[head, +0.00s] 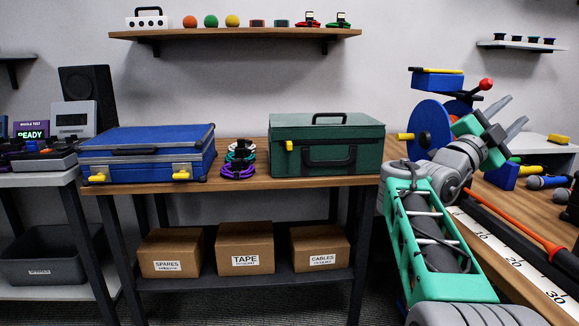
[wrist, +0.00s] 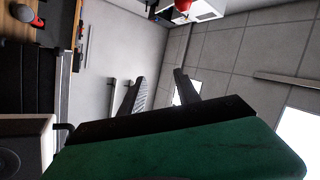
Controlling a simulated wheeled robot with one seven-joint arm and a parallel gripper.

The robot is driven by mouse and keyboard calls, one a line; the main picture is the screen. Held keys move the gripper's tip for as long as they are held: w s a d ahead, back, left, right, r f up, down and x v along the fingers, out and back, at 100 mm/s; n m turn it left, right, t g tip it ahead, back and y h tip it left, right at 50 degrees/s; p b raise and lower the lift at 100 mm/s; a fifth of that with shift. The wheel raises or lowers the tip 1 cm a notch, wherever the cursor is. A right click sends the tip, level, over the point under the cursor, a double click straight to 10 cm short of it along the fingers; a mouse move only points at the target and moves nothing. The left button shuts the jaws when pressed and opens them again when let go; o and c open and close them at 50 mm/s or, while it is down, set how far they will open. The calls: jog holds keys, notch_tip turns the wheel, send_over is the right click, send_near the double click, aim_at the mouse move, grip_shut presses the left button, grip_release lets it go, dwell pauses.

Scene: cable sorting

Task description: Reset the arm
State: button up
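My arm shows in the right half of the head view, a teal and grey arm raised in front of the right-hand workbench. My gripper (head: 507,116) is held up above that bench, its two grey fingers pointing up and to the right. The fingers are apart with nothing between them. In the wrist view my gripper (wrist: 160,88) also shows two separated dark fingers with only wall and ceiling behind them. It touches nothing that I can see.
A blue reel (head: 430,124) stands close behind my arm. A ruler strip (head: 513,260) and orange-handled tool (head: 515,222) lie on the right bench. A blue case (head: 147,157), coiled cables (head: 240,171) and a green case (head: 327,138) occupy the middle table. A shelf (head: 232,34) hangs above.

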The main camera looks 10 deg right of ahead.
jog(key=w+a+f+n+t+y+p, duration=0.2)
jog(key=w+a+n+t+y+p, duration=0.2)
jog(key=w+a+n+y+p, duration=0.55)
jog(key=s+a+f+n+y+p, duration=0.1)
jog(key=s+a+n+y+p, duration=0.15)
jog(key=a+p, duration=0.35)
jog(key=s+a+f+n+y+p, duration=0.2)
jog(key=a+n+y+p, duration=0.15)
jog(key=p, duration=0.35)
jog(key=s+a+f+n+g+y+p, duration=0.3)
jog(key=s+a+n+p, duration=0.2)
jog(key=s+a, duration=0.5)
jog(key=s+a+f+n+g+y+p, duration=0.3)
jog(key=s+a+n+g+y+p, duration=0.1)
jog(key=s+a+p, duration=0.3)
jog(key=s+a+n, duration=0.1)
jog(key=s+a, duration=0.1)
jog(key=a, duration=0.1)
jog(key=shift+s+a+f, duration=0.25)
jog(key=shift+s+a, duration=0.1)
jog(key=shift+s, duration=0.05)
jog(key=shift+n, duration=0.25)
jog(key=shift+c, duration=0.3)
